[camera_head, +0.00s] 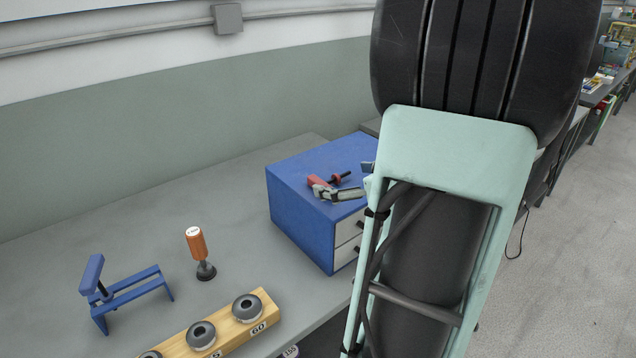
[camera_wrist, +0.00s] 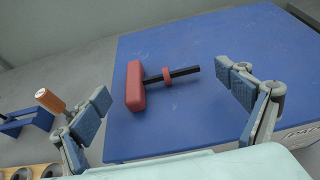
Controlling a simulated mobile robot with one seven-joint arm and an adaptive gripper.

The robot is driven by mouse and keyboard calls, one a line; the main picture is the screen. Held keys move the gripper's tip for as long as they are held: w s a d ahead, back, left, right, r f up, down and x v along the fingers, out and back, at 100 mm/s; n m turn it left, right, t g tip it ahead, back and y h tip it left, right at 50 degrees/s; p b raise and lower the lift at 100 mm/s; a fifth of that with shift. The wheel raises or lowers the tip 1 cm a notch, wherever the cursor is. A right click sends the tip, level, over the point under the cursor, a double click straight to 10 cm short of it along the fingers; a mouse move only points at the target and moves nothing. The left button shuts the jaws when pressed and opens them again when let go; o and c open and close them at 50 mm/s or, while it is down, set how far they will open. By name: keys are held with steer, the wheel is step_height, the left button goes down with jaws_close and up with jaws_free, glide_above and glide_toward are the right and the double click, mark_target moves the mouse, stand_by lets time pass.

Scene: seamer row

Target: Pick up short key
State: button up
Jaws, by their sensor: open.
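A red T-handled key (camera_head: 316,181) with a short black shaft and a red collar lies on top of the blue cabinet (camera_head: 290,190). In the wrist view the red key (camera_wrist: 136,86) lies with its handle to the left and its shaft pointing right. My gripper (camera_head: 350,181) is over the cabinet top by the key and partly hides it in the head view. In the wrist view my gripper (camera_wrist: 170,95) is open, with one finger left of the key and one right of it. Nothing is between the pads in its grip.
On the grey bench (camera_head: 240,190) left of the cabinet stand an orange-handled tool (camera_head: 196,246), a blue frame (camera_head: 130,292) and a wooden block (camera_head: 236,328) with dark rings. A grey-green wall (camera_head: 120,150) runs behind.

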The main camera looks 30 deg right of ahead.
mark_target(335, 180)
steer(key=x, duration=0.3)
steer(key=shift+w+d, duration=0.1)
steer(key=shift+w, duration=0.05)
steer(key=shift+c, duration=0.2)
steer(key=c, duration=1.3)
